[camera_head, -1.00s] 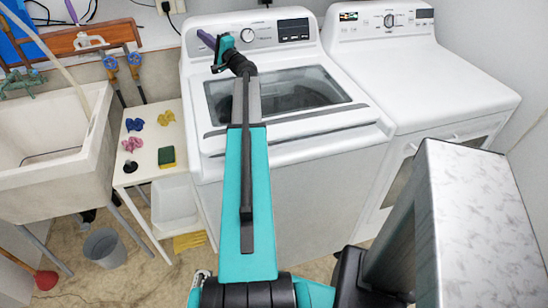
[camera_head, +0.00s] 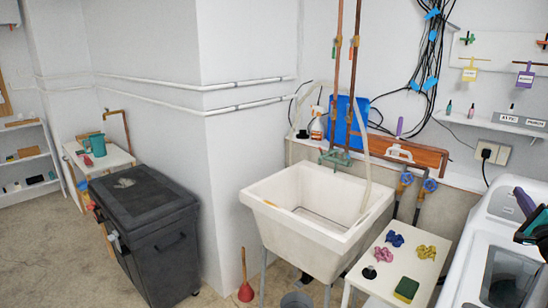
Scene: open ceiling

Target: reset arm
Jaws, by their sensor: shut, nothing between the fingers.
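My gripper (camera_head: 527,207) shows at the right edge, teal and dark with a purple tip. It is shut and empty, in front of the white washing machine (camera_head: 462,258). Only the end of my arm is in view; the rest is cut off by the right edge.
A white utility sink (camera_head: 290,215) stands at the wall. A small white table (camera_head: 385,262) beside it bears coloured lumps and a green-yellow sponge (camera_head: 406,289). A black bin (camera_head: 150,225), a red plunger (camera_head: 246,290) and a grey bucket (camera_head: 296,301) stand left. The far-left floor (camera_head: 40,250) is clear.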

